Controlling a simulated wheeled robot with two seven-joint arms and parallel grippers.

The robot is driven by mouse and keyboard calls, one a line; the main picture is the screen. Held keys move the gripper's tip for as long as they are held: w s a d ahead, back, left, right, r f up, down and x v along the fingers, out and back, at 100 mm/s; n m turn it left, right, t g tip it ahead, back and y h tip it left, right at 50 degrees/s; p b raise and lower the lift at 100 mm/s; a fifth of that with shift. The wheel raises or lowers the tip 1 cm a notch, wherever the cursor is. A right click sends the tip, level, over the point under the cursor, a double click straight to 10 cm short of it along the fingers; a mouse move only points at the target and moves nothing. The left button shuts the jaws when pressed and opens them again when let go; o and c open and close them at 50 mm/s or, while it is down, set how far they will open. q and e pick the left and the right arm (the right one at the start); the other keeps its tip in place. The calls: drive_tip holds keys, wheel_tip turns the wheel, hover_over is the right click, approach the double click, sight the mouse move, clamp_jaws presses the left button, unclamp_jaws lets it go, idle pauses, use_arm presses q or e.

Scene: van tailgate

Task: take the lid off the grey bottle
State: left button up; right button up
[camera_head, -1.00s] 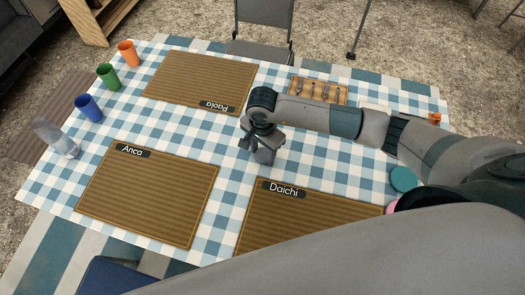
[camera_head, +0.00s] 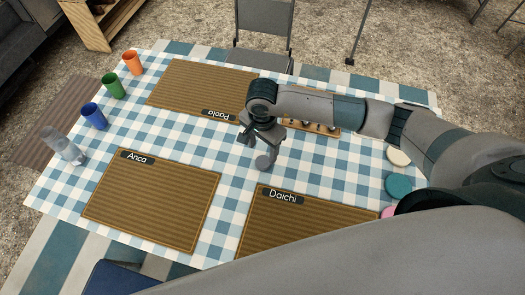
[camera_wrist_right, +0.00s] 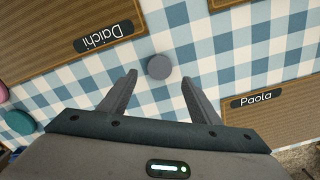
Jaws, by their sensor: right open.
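My right gripper (camera_head: 258,139) is open above the checked table, between the Paola and Daichi mats, its fingers pointing down. A small grey round thing (camera_head: 264,163) is just below its fingers in the head view. In the right wrist view it is a plain grey disc (camera_wrist_right: 159,67), seen from straight above. It lies between and slightly beyond the two fingertips of my right gripper (camera_wrist_right: 159,78), with gaps on both sides. It looks like the grey bottle's lid; any bottle body under it is hidden. My left gripper is not in view.
A clear bottle (camera_head: 66,147) and blue (camera_head: 94,115), green (camera_head: 113,86) and orange (camera_head: 132,62) cups stand along the left edge. A cutlery tray (camera_head: 325,131) is partly behind my right arm. Teal (camera_head: 398,186) and cream (camera_head: 398,156) discs lie at the right.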

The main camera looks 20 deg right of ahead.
wheel_tip(320, 180, up, 5)
drive_tip(key=shift+f+p, duration=0.1)
drive_tip(key=shift+p, duration=0.6)
idle(0.4)
